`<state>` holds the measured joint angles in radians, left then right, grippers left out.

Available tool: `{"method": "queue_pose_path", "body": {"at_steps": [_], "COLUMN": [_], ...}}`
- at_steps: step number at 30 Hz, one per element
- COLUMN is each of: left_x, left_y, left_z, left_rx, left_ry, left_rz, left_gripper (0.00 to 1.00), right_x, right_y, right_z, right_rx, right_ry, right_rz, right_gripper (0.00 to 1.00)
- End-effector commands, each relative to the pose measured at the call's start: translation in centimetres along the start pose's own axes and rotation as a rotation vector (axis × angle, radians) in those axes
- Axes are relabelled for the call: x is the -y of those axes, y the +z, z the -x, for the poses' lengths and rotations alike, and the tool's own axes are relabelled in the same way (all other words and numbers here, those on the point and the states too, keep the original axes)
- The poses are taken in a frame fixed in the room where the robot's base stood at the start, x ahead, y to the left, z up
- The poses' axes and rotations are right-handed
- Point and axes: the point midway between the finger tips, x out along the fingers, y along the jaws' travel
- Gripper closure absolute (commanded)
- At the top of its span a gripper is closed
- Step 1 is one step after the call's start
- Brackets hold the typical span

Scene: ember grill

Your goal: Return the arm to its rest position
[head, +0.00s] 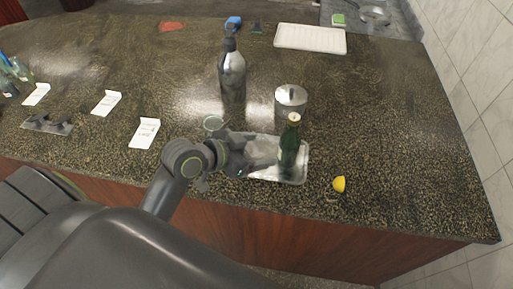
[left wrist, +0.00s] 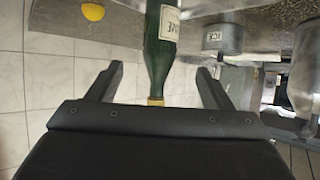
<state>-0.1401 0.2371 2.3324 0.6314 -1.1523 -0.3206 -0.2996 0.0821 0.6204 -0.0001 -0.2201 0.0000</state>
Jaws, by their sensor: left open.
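My left arm reaches in from the left in the head view, with its gripper (head: 238,167) over the left part of a metal tray (head: 298,178). The gripper is open. A green bottle (head: 289,150) with a pale cap stands on the tray, to the right of the gripper. In the left wrist view, the bottle (left wrist: 162,45) appears upside down, and its neck shows between the two spread fingers (left wrist: 160,72). The fingers do not visibly touch it. My right gripper is not in view.
White cards (head: 144,133) stand at left, and a white tray (head: 310,39) lies at the back. The counter's right side is clear.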

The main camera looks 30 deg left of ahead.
Motion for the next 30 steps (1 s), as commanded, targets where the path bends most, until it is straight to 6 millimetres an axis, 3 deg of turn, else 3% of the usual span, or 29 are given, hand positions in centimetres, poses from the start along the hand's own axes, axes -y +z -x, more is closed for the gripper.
{"method": "queue_pose_path", "body": {"at_steps": [11, 14, 17, 21, 24, 30], "left_x": [0.0, 0.0, 0.0, -0.1, -0.3, -1.3], "left_y": [0.1, 1.4, 5.0, 12.0, 15.9, 21.7], "left_z": [0.0, 0.3, 1.5, 5.2, 8.3, 14.9], "left_rx": [0.002, 0.04, 0.152, 0.386, 0.529, 0.77], "left_ry": [-0.001, -0.018, -0.075, -0.214, -0.313, -0.505], "left_rz": [0.001, 0.018, 0.068, 0.18, 0.252, 0.382], "left_gripper": [0.27, 0.27, 0.27, 0.27, 0.27, 0.27], "right_x": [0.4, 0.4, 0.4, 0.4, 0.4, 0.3], "right_y": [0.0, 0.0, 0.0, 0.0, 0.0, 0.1], "right_z": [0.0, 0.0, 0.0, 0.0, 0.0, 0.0], "right_rx": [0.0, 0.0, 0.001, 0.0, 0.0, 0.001], "right_ry": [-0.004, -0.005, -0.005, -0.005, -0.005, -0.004], "right_rz": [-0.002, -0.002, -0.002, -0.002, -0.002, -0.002], "right_gripper": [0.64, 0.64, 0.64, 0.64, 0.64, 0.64]}}
